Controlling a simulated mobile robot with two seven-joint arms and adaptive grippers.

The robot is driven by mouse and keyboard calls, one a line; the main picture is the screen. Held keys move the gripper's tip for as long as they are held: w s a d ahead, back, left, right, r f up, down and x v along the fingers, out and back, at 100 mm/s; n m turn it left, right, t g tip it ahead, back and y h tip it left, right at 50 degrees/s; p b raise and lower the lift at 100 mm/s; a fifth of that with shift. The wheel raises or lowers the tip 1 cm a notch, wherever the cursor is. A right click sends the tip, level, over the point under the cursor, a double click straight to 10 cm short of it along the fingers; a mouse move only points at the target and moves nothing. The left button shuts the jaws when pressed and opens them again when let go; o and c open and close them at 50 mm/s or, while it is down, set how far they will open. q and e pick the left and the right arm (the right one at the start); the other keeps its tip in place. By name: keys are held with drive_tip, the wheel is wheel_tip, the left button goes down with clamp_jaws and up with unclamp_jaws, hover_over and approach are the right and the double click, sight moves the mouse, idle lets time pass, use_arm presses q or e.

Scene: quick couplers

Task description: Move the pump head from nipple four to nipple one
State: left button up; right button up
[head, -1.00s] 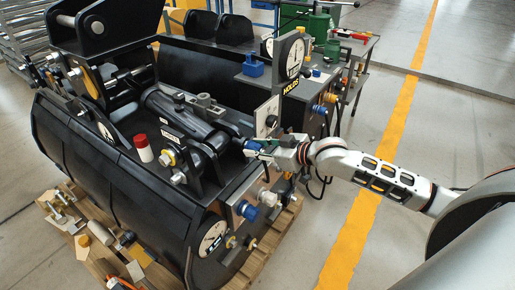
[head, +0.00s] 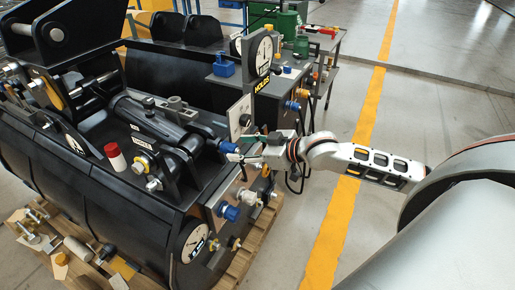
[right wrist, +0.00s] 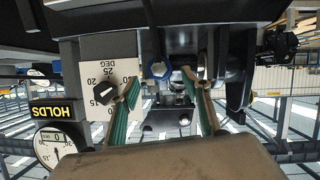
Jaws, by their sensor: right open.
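A blue-ringed fitting (head: 228,147) sits at the upper edge of the black machine. I cannot tell for sure whether it is the pump head. My right gripper (head: 238,156) is just to its right, with its fingers spread. In the right wrist view, the right gripper (right wrist: 166,92) is open with green pads. A blue hexagonal ring (right wrist: 160,70) shows beyond and between the fingertips, with no finger closed on it. Another blue coupler (head: 228,212) is on the machine's lower front panel, with smaller fittings beside it. Nipple numbers are not readable. My left gripper is not in view.
A dial marked HOLDS (head: 263,55) stands behind the gripper, with a white knob plate (head: 240,117) below it. The knob plate (right wrist: 103,85) is close beside one finger in the wrist view. A red-and-white cylinder (head: 115,156) stands on the machine. Floor at right is clear.

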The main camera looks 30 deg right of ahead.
drive_tip(key=v, duration=0.7)
drive_tip(key=shift+s+r, duration=0.15)
idle(0.4)
drive_tip(key=s+a+f+m+h, duration=0.1)
drive_tip(key=s+a+f, duration=0.3)
drive_tip(key=f, duration=0.5)
drive_tip(key=s+a+f+m+g+h, duration=0.1)
drive_tip(key=s+a+f, duration=0.3)
drive_tip(key=s+f, duration=0.4)
drive_tip(key=s+a+f+h, duration=0.1)
drive_tip(key=s+a+f, duration=0.3)
drive_tip(key=f, duration=0.8)
drive_tip(key=shift+s+a+f+m, duration=0.2)
drive_tip(key=shift+s+a+m, duration=0.2)
drive_tip(key=shift+s, duration=0.55)
drive_tip(key=shift+d, duration=0.15)
